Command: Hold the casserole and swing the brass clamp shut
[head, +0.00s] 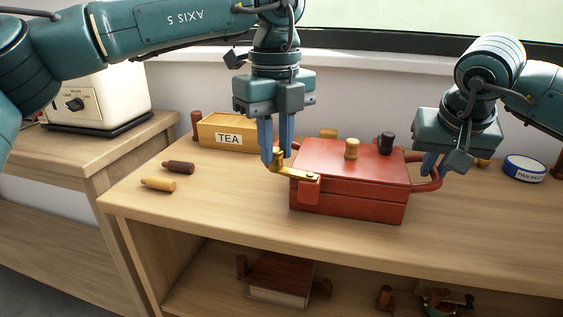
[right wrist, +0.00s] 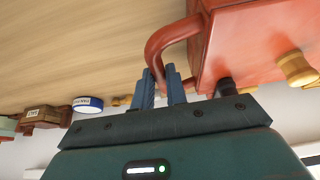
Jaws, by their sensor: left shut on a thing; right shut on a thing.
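The casserole (head: 345,185) is a red lidded box on the wooden shelf top, with a wooden knob on its lid and a red loop handle (head: 430,183) on its right side. The brass clamp (head: 292,172) runs along its front left corner, its outer end pointing left. My left gripper (head: 276,160) points down, its blue fingers shut on the outer end of the clamp. My right gripper (head: 437,170) is shut on the right handle. In the right wrist view, the blue fingers (right wrist: 160,88) are at the handle (right wrist: 165,38); the exact contact is partly hidden.
A yellow TEA box (head: 228,133) stands behind on the left. A blue-and-white tin (head: 524,168) is at the right. The front strip of the top is clear.

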